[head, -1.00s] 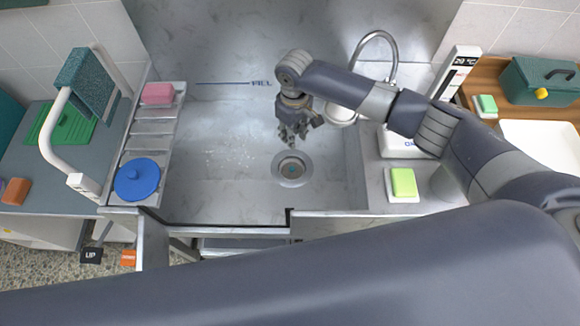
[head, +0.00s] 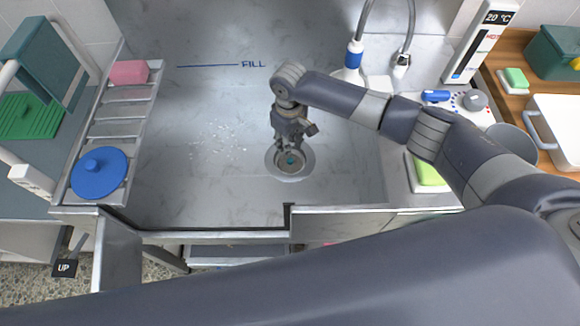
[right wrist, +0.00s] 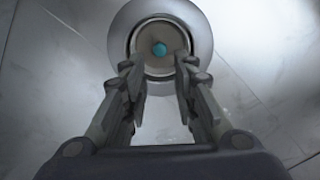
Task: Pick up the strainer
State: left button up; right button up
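The strainer (head: 291,161) sits in the round drain of the steel basin, a small round piece with a teal knob. In the right wrist view the strainer (right wrist: 160,47) shows its teal knob in the middle of a brownish disc inside a pale drain ring. My right gripper (head: 289,156) points down over the drain and partly covers the strainer in the head view. In the right wrist view my right gripper (right wrist: 161,66) is open, its fingers apart on either side below the knob, holding nothing. I cannot tell whether the fingertips touch the strainer. My left gripper is out of view.
A ribbed side ledge on the left holds a pink sponge (head: 129,71) and a blue round lid (head: 98,173). A green sponge (head: 429,171) and a faucet hose (head: 411,25) are on the right.

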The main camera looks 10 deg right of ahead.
aim_at(290, 160)
notch_tip(290, 160, down, 10)
jog(key=shift+s+d+r, duration=0.1)
jog(key=shift+s+r, duration=0.05)
jog(key=shift+r, duration=0.05)
dwell(0.3)
jog(key=shift+c, duration=0.2)
grip_shut()
